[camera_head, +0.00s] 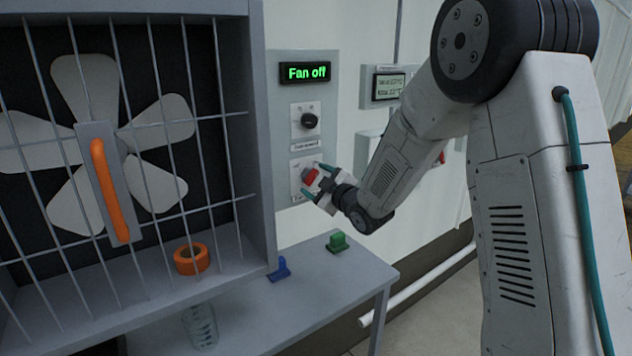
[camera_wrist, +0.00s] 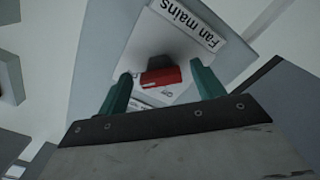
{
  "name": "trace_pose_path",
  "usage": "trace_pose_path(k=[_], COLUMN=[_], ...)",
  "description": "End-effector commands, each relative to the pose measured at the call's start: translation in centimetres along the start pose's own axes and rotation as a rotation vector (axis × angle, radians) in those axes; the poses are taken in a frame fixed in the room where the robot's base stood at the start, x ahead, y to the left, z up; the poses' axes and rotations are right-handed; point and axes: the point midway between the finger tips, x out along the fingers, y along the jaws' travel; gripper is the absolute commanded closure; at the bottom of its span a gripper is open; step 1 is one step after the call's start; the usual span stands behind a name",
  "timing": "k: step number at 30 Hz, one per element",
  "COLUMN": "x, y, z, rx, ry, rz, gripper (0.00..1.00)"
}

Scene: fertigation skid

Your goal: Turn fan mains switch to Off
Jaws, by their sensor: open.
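The fan mains switch has a red handle (camera_wrist: 161,77) on a pale plate, under a label reading "Fan mains" (camera_wrist: 188,20) in the wrist view. In the head view the red handle (camera_head: 311,177) shows on the lower part of the grey panel. My gripper (camera_wrist: 158,92) is open, with one teal finger on each side of the red handle. In the head view my gripper (camera_head: 322,178) is at the switch and partly covers its plate. I cannot tell whether the fingers touch the handle. The display (camera_head: 306,73) reads "Fan off".
A black knob (camera_head: 310,120) sits on the panel above the switch. A barred fan cage (camera_head: 240,112) with an orange handle (camera_head: 112,190) stands to the left.

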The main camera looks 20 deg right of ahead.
Motion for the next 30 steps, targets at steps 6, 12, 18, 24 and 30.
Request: trace_pose_path(k=[6, 12, 18, 24, 30], x=[0.46, 0.43, 0.42, 0.41, 0.41], y=[-0.01, 0.0, -0.01, 0.01, 0.05], z=[0.04, 0.03, 0.03, 0.03, 0.02], rx=[0.001, 0.001, 0.0, -0.025, -0.119], ry=[-0.001, -0.001, -0.001, -0.001, -0.001], rz=[0.0, 0.0, 0.0, 0.0, -0.001], gripper=[0.32, 0.57, 0.77, 0.77, 0.77])
